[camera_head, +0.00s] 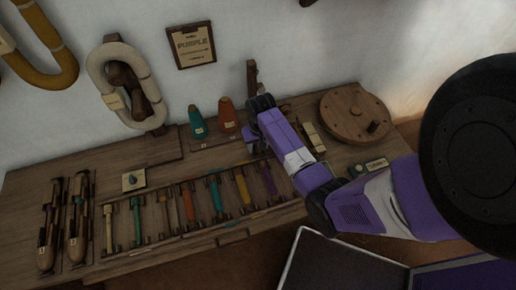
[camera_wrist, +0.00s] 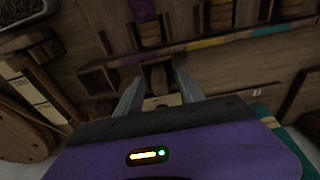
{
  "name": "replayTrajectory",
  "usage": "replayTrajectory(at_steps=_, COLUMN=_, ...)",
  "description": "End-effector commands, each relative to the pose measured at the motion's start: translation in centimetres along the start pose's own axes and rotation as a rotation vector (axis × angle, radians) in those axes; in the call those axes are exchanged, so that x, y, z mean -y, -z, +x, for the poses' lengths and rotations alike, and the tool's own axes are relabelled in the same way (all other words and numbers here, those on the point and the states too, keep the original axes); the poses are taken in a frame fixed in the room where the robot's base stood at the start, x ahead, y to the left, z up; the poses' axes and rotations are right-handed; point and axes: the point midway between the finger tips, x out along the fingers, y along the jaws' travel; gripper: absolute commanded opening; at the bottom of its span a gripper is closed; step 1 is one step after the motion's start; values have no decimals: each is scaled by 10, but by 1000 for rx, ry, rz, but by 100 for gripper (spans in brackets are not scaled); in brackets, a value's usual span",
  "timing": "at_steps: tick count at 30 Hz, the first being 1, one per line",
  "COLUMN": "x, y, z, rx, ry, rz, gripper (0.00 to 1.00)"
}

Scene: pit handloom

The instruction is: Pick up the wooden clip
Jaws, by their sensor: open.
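A small brown wooden piece, which looks like the wooden clip (camera_wrist: 158,80), shows between my two fingers in the wrist view. A pale label lies just beside it. My gripper (camera_wrist: 158,75) is open, with one finger on each side of the piece. I see no contact, and I cannot tell how far the tips are above it. In the head view my purple arm reaches over the right part of the wooden bench (camera_head: 160,160), and my arm hides the clip and most of my fingers.
A rack of several coloured spools (camera_head: 190,203) lies left of my arm. A teal cone (camera_head: 197,122) and an orange cone (camera_head: 228,115) stand behind it. A round wooden disc (camera_head: 352,108) is at the right. Two shuttles lie far left.

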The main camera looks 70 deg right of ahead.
Motion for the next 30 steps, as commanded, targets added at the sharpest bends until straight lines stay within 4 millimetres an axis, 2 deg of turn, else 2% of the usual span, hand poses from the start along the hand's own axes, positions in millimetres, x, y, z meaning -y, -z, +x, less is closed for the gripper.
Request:
replayTrajectory(at_steps=2, x=0, y=0, z=0, rx=0, ry=0, rz=0, gripper=45)
replayTrajectory(at_steps=3, x=0, y=0, z=0, rx=0, ry=0, rz=0, gripper=42)
replayTrajectory(at_steps=9, x=0, y=0, z=0, rx=0, ry=0, rz=0, gripper=2)
replayTrajectory(at_steps=10, x=0, y=0, z=0, rx=0, ry=0, rz=0, gripper=0)
replayTrajectory(at_steps=23, x=0, y=1, z=-5, rx=-2, ry=0, rz=0, gripper=0)
replayTrajectory(at_steps=26, x=0, y=2, z=-13, rx=-2, ry=1, rz=0, gripper=0)
replayTrajectory(at_steps=30, x=0, y=5, z=-34, rx=-5, ry=1, rz=-1, gripper=0)
